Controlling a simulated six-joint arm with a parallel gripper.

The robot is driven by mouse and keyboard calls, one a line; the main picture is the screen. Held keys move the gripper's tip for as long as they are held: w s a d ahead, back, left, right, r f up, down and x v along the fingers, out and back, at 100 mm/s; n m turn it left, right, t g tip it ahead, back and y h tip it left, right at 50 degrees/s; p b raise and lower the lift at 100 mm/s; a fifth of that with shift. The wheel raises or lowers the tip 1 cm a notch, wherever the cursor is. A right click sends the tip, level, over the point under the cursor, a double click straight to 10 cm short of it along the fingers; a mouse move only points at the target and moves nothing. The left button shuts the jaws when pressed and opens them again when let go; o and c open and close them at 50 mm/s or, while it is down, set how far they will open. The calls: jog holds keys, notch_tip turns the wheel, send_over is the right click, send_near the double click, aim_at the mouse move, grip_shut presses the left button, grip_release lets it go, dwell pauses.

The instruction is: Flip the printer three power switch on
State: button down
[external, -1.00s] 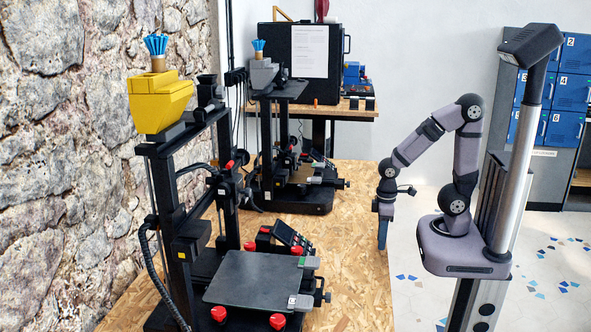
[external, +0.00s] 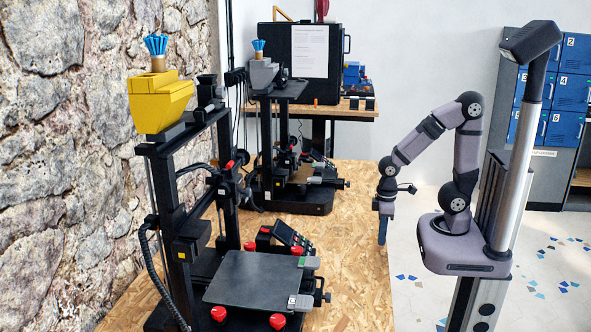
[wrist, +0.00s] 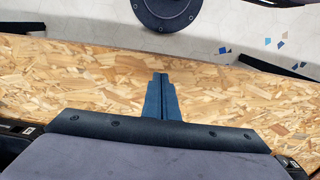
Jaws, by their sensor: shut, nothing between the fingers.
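Two printers stand on the chipboard table. The near printer (external: 190,235) has a yellow hopper on top and a grey bed in front. The far printer (external: 290,180) has a grey hopper. I cannot tell which is printer three, and no power switch can be made out in either view. My gripper (external: 382,232) points down by the table's right edge, apart from both printers. In the wrist view my gripper's blue fingers (wrist: 160,82) are together and empty, with bare chipboard around them.
The chipboard table (external: 350,215) is clear between the printers and my gripper. A rough stone wall (external: 60,150) closes the left side. A back bench (external: 350,112) carries a black cabinet (external: 290,55) and blue boxes. Blue lockers (external: 570,90) stand at the back right.

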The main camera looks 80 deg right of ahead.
jog(key=shift+s+a+r+p, duration=0.1)
jog(key=shift+s+r+p, duration=0.1)
jog(key=shift+r+p, duration=0.35)
jog(key=s+p, duration=0.1)
jog(key=r+g+p, duration=0.1)
jog(key=p, duration=0.1)
jog(key=shift+s+a+n+g, duration=0.25)
jog(key=shift+s+n+g, duration=0.05)
jog(key=shift+s, duration=0.1)
jog(key=w+a+r+t+p, duration=0.2)
jog(key=w+r+p, duration=0.2)
jog(key=w, duration=1)
jog(key=w+a+r+t+p, duration=0.15)
jog(key=w+r+p, duration=0.25)
jog(key=w, duration=0.9)
jog(key=w+a+r+t, duration=0.1)
jog(key=w+r+t, duration=0.1)
jog(key=w+r, duration=0.7)
jog(key=shift+w+a+r, duration=0.15)
jog(key=shift+w+r, duration=0.25)
jog(key=shift+w, duration=0.2)
jog(key=shift+f, duration=0.1)
jog(key=p+x, duration=0.4)
jog(key=x, duration=0.8)
jog(key=shift+f, duration=0.35)
jog(key=shift+w+f+p, duration=0.1)
jog(key=shift+f+p, duration=0.3)
jog(key=shift+f, duration=0.2)
